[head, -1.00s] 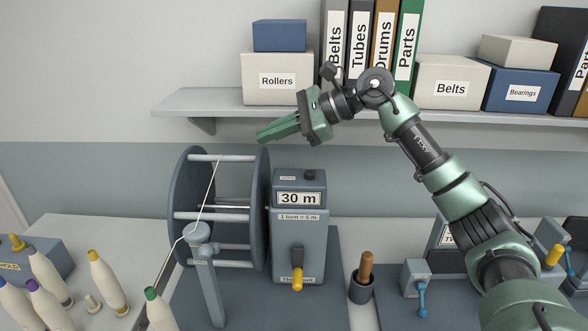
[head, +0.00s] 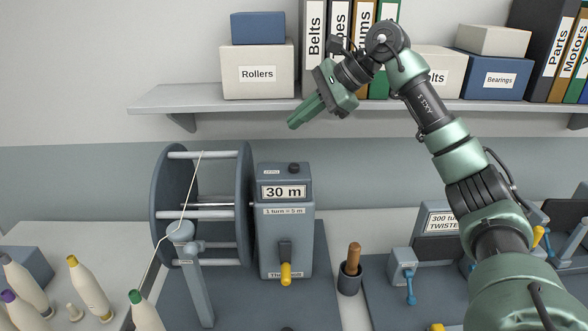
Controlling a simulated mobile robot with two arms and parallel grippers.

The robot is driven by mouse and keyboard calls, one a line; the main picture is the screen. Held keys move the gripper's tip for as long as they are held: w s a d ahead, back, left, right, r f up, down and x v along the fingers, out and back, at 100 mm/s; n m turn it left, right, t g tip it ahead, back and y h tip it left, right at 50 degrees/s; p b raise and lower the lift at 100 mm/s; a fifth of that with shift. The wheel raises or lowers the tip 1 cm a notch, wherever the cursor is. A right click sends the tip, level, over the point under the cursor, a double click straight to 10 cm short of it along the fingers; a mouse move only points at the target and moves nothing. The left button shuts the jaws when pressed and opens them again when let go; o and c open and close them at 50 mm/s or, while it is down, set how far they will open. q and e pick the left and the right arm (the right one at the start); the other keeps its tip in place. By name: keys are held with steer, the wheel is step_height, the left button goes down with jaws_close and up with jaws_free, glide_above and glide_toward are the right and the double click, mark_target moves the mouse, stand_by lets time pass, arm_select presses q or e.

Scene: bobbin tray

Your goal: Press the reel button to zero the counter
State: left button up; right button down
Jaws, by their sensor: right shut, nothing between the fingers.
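The counter box (head: 285,225) stands right of the large blue-grey reel (head: 203,207). Its display (head: 284,192) reads "30 m", with "1 turn = 5 m" below. A small dark button (head: 294,168) sits on top of the box, beside a small label too small to read. A yellow-handled crank (head: 286,272) hangs at the box's front. My right gripper (head: 292,125) is shut and empty, above the counter box and apart from the button, its fingers pointing down and left. My left gripper is not in view.
A shelf (head: 205,97) with boxes and binders runs behind the arm. A cup (head: 349,279) with a wooden handle stands right of the counter. Several bobbins (head: 81,285) stand at left. A thread guide post (head: 191,275) stands before the reel.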

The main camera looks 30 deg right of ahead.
steer(key=b, duration=0.5)
glide_above(298, 166)
step_height(298, 166, down, 6)
steer(key=shift+d+r, duration=0.1)
steer(key=shift+r, duration=0.1)
steer(key=shift+f+b, duration=0.4)
steer(key=shift+f, duration=0.55)
steer(key=shift+f, duration=0.1)
stand_by(0.6)
steer(key=shift+f, duration=0.35)
steer(key=shift+f+b, duration=0.5)
steer(key=shift+f, duration=0.05)
stand_by(0.6)
steer(key=shift+r, duration=0.1)
steer(key=shift+r+p, duration=0.9)
steer(key=shift+p, duration=0.1)
